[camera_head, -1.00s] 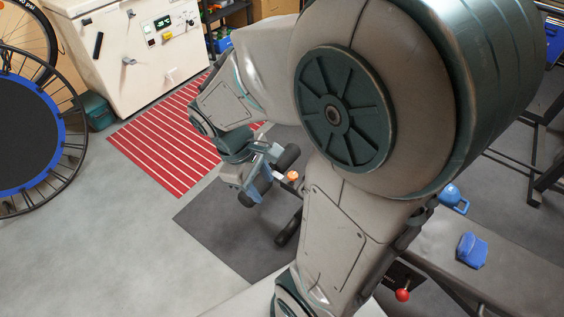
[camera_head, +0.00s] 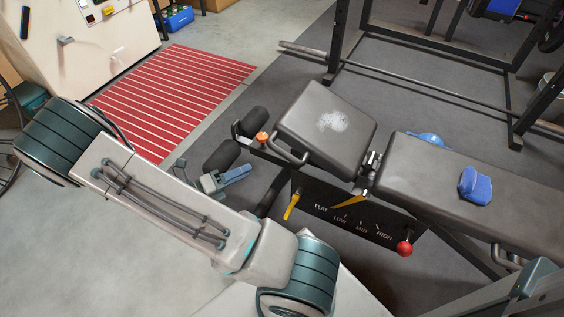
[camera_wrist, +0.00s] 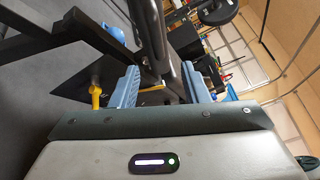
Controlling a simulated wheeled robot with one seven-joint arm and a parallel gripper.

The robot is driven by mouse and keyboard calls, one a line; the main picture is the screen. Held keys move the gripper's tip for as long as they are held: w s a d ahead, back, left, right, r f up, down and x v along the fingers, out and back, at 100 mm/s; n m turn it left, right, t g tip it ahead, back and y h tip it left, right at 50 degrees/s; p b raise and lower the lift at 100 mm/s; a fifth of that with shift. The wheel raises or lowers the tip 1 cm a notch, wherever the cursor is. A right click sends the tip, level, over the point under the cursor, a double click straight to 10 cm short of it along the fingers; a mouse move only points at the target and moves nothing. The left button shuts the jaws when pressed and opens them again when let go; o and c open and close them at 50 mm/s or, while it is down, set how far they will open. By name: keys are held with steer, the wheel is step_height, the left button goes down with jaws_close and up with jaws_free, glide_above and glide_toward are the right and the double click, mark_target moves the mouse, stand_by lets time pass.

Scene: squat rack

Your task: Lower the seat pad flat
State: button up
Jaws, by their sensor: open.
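The seat pad (camera_head: 305,112) is a dark grey cushion with a white chalky patch, tilted beside the back pad (camera_head: 420,175). A curved grey handle (camera_head: 289,153) is at its left edge. Below is a black plate (camera_head: 335,222) marked FLAT, LOW, MID and HIGH, with a yellow pointer (camera_head: 350,202); its exact setting is unclear. A yellow lever (camera_head: 291,206) is at the plate's left end and a red knob (camera_head: 404,249) at its right. My gripper (camera_head: 222,181) is open left of the lever, by the foam rollers. In the wrist view its blue fingers (camera_wrist: 159,86) flank a dark tube; contact is unclear.
Foam rollers (camera_head: 220,156) and an orange knob (camera_head: 262,137) are at the bench's left end. A blue cloth (camera_head: 475,185) lies on the back pad, with a blue kettlebell (camera_head: 428,138) behind. A barbell (camera_head: 440,93) crosses behind. Floor at lower left is clear.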

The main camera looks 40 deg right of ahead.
mark_target(282, 153)
steer(key=shift+n+t+h, duration=0.3)
steer(key=shift+n, duration=0.1)
steer(key=shift+s+d+f+b, duration=0.2)
steer(key=shift+d+b, duration=0.55)
steer(key=shift+d, duration=1.55)
steer(key=shift+s+d+f+b, duration=0.15)
steer(key=shift+d+b, duration=0.6)
steer(key=shift+d, duration=1.55)
steer(key=shift+s+d+f+b, duration=0.15)
steer(key=shift+d+b, duration=0.6)
steer(key=shift+d, duration=1.55)
jaws_close()
steer(key=shift+a, duration=0.1)
